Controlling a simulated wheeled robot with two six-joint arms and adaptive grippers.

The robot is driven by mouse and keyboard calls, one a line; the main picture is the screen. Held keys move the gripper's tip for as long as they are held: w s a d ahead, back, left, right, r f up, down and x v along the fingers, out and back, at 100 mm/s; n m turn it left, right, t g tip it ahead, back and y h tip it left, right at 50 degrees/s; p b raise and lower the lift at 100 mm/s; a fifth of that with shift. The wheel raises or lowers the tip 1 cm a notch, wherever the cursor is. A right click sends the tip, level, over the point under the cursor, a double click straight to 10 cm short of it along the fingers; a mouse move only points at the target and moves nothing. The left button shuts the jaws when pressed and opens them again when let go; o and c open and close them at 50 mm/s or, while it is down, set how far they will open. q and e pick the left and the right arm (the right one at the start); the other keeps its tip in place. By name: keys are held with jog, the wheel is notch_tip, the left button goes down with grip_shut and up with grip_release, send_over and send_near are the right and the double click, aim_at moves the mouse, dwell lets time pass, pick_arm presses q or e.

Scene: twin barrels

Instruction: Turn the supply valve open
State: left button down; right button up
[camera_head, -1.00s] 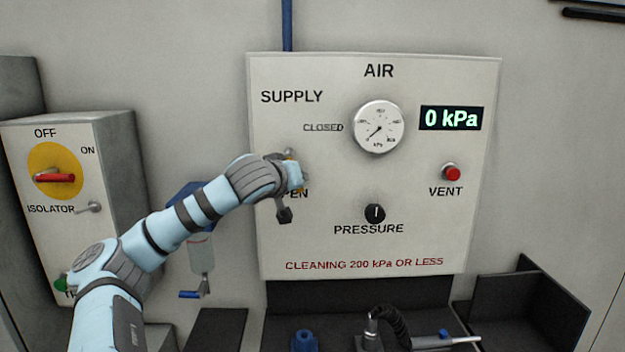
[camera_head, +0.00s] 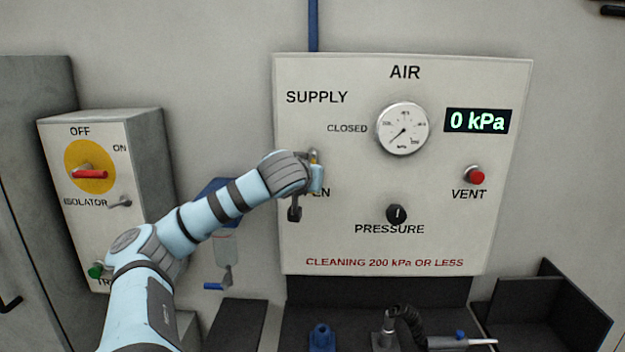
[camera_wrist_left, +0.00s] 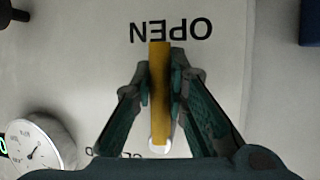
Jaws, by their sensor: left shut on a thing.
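The supply valve's yellow lever (camera_wrist_left: 160,92) lies between the two fingers of my left gripper (camera_wrist_left: 162,75) in the left wrist view. My left gripper is shut on it. The lever runs from a pale round end (camera_wrist_left: 160,146) to the OPEN label (camera_wrist_left: 171,30), which reads upside down there. In the head view my left gripper (camera_head: 315,180) is at the panel under SUPPLY, and it hides most of the lever and part of OPEN. A bit of the lever (camera_head: 313,158) shows above it. CLOSED is printed up and to the right. My right gripper is not in view.
The AIR panel (camera_head: 430,235) carries a round gauge (camera_head: 403,129), a display (camera_head: 477,121) reading 0 kPa, a red VENT button (camera_head: 474,175) and a black PRESSURE knob (camera_head: 397,214). Dark trays lie below.

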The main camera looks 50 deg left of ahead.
aim_at(315, 140)
pick_arm(q)
jog(key=c, duration=1.6)
grip_release()
jog(key=shift+s, duration=0.1)
jog(key=shift+o, duration=0.2)
jog(key=shift+r, duration=0.55)
notch_tip(315, 140, up, 9)
jog(key=shift+d, duration=0.1)
jog(key=shift+s, duration=0.1)
